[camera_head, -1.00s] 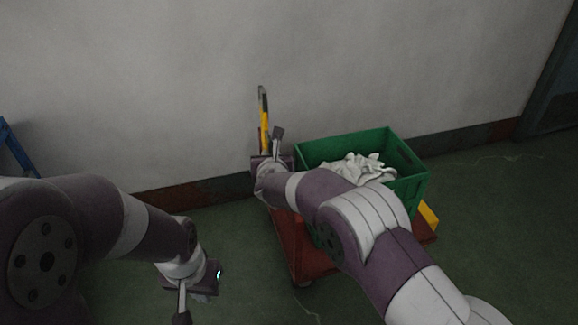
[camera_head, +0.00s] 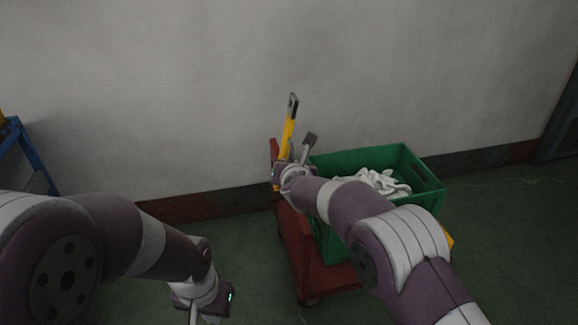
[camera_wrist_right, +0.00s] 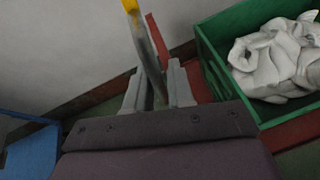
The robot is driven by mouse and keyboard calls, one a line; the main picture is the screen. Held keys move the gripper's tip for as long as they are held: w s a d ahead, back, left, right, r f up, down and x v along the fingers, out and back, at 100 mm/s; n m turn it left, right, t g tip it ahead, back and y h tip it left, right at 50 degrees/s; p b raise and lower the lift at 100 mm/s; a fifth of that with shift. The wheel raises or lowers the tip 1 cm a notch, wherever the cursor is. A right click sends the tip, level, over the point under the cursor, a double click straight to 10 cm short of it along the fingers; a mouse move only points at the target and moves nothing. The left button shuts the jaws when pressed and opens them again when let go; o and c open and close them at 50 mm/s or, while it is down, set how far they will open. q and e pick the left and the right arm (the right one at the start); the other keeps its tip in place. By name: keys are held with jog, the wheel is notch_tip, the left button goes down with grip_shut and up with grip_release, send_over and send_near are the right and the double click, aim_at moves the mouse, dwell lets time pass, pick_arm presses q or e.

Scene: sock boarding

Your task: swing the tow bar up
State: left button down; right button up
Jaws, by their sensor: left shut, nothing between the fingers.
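The tow bar (camera_head: 288,131) is a yellow bar with a dark grey top end. It stands nearly upright, leaning slightly right, at the left end of a red cart (camera_head: 313,265). My right gripper (camera_head: 297,145) is at the bar's lower part; in the right wrist view the bar (camera_wrist_right: 148,52) passes between its two spread grey fingers. The fingers look open around the bar, and contact cannot be made out. The bar's foot is hidden behind my wrist. My left gripper (camera_head: 196,314) is shut and empty, low in the head view, partly cut off by the bottom edge.
A green crate (camera_head: 421,160) with white socks (camera_head: 372,182) stands on the cart, beside my right forearm. A grey wall (camera_head: 150,90) rises close behind the cart. A blue frame (camera_head: 32,155) is at far left. Green floor is clear left of the cart.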

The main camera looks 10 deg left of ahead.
jog(key=shift+o, duration=0.8)
jog(key=shift+s+r, duration=0.15)
jog(key=shift+s, duration=0.05)
jog(key=p+v, duration=0.2)
jog(key=v, duration=1)
jog(key=shift+p, duration=0.3)
jog(key=shift+d, duration=0.1)
